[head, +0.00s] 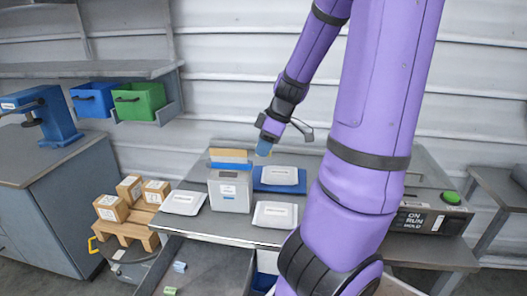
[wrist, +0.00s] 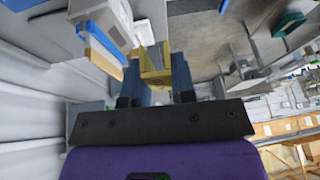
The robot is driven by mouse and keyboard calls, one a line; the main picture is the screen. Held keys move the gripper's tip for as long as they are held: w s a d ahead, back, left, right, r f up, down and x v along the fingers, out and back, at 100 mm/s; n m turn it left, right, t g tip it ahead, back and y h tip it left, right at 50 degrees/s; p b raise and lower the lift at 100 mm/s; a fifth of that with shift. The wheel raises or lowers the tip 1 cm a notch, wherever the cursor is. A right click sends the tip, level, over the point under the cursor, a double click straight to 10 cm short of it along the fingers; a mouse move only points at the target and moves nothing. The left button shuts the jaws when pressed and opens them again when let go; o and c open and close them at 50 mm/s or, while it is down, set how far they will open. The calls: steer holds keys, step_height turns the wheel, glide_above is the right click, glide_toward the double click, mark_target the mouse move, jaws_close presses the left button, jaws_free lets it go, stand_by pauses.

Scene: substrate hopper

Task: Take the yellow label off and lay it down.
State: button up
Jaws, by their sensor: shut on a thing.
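My gripper (head: 264,149) is above the work table, just right of a grey box (head: 229,192) with a white label on its front. In the wrist view, my gripper (wrist: 155,72) has its two blue fingers closed on a yellow piece (wrist: 152,60), which looks like the yellow label. It sticks out past the fingertips near the grey box (wrist: 103,22); whether it touches the box is unclear. In the head view the label is too small to make out clearly. An orange-tan panel (head: 229,155) stands at the box's top back, above a blue strip.
An open drawer (head: 205,268) below holds small tags. A control box with a green button (head: 450,197) stands right. Cartons (head: 130,189) sit on a pallet left.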

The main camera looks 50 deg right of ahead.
steer(key=shift+r, duration=1.75)
steer(key=shift+w, duration=0.1)
steer(key=shift+w+a+f, duration=0.15)
steer(key=shift+w+f, duration=0.05)
steer(key=shift+w, duration=0.35)
steer(key=w+a+f+m+h, duration=0.1)
steer(key=w+a+f+m, duration=0.4)
steer(key=w+f, duration=0.6)
steer(key=w+a+f, duration=0.4)
steer(key=a+f, duration=0.4)
steer(key=w+a+f+m+t+h, duration=0.1)
steer(key=w+a+f, duration=0.3)
steer(key=a+f, duration=0.4)
steer(key=shift+w+f+m, duration=0.3)
steer(key=shift+w, duration=0.05)
